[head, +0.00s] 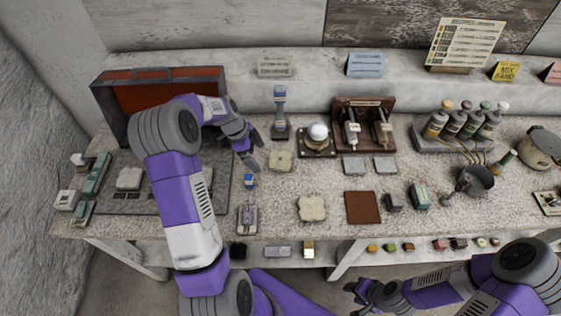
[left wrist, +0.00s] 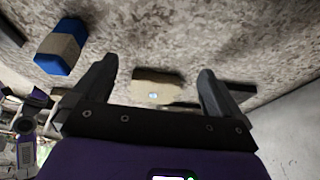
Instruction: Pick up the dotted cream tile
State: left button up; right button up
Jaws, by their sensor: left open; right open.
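A cream tile (head: 281,161) with a small mark at its centre lies on the speckled worktop, just right of my left gripper (head: 255,150). A second cream tile (head: 312,208) with a wavy edge lies nearer the front. Dots are too small to make out on either. In the left wrist view a cream piece (left wrist: 150,87) with a small pale mark shows between the spread fingers of my left gripper (left wrist: 157,70), apart from both. My left gripper is open and empty. My right gripper (head: 366,291) is open, low in front of the worktop.
A blue-and-cream block (head: 249,181) stands below my left gripper; it also shows in the left wrist view (left wrist: 61,47). A blue-topped stand (head: 280,112) and a white ball on a dark base (head: 318,133) stand behind the tile. A brown square (head: 362,207) lies to the right.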

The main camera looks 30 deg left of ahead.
aim_at(281, 159)
pick_arm(q)
jog(key=shift+w+d, duration=0.3)
jog(key=shift+d, duration=0.25)
jog(key=shift+w+d, duration=0.25)
jog(key=shift+d, duration=0.3)
jog(key=d, duration=0.1)
jog(key=w+d, duration=0.1)
jog(key=d, duration=0.1)
jog(key=w+d+f, duration=0.1)
jog(key=shift+w+d, duration=0.15)
jog(key=shift+d, duration=0.1)
jog(key=shift+f, duration=0.1)
jog(key=c, duration=1.1)
jog(key=shift+c, duration=0.6)
